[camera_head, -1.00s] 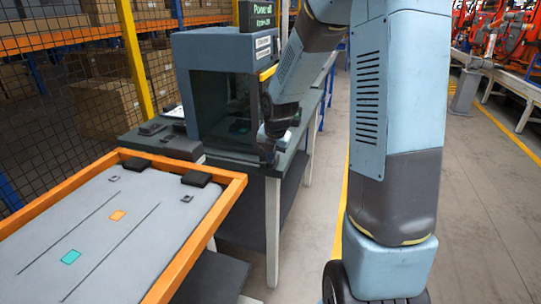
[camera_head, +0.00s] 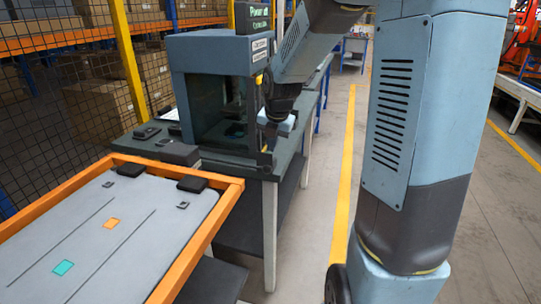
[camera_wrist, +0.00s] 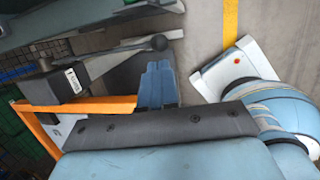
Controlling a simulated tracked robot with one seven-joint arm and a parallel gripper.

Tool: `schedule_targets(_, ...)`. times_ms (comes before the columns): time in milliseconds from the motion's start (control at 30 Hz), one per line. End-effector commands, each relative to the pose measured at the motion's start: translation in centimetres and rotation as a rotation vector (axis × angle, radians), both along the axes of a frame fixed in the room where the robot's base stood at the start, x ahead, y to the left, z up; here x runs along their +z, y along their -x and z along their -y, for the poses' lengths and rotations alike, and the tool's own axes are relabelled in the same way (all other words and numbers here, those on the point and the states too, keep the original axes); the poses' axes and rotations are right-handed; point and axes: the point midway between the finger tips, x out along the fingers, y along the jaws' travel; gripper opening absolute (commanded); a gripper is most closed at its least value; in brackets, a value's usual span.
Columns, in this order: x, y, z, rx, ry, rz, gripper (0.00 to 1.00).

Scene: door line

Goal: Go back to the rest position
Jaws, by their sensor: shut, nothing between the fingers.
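My gripper shows in the wrist view as two blue fingers (camera_wrist: 158,84) side by side, shut with nothing between them. In the head view my arm reaches forward along the right side of a grey-blue cabinet (camera_head: 212,47) with an open front. The gripper end hangs by the cabinet's right front edge, and its fingertips are hard to make out there.
An orange-framed tray table (camera_head: 232,192) with a teal and an orange patch stands at left. The dark bench (camera_head: 150,152) carries the cabinet. A mesh fence (camera_head: 50,120) is behind at left. The floor right of the bench, along a yellow line (camera_head: 345,190), is clear.

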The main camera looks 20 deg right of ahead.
Motion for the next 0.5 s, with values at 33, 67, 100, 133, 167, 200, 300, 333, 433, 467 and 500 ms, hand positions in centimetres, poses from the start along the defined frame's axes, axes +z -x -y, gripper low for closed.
schedule_targets(33,1.0,0.2,0.0,0.0,0.001,0.004,0.0)
schedule_targets(67,1.5,0.3,-0.1,0.001,0.0,0.005,0.0)
schedule_targets(100,2.2,0.5,-0.1,0.003,0.001,0.004,0.0)
schedule_targets(133,2.7,0.6,-0.1,0.003,0.001,0.005,0.0)
schedule_targets(167,3.1,0.8,-0.1,0.002,0.0,0.004,0.0)
schedule_targets(200,3.7,0.9,0.0,0.002,0.0,0.004,0.0)
schedule_targets(300,4.8,1.2,0.0,0.005,0.001,0.004,0.0)
schedule_targets(333,5.1,1.3,-0.1,0.005,0.001,0.004,0.0)
schedule_targets(433,5.8,1.5,-0.1,0.005,0.0,0.003,0.0)
schedule_targets(467,5.9,1.6,-0.1,0.005,0.0,0.003,0.0)
schedule_targets(500,6.0,1.6,0.0,0.005,0.0,0.003,0.0)
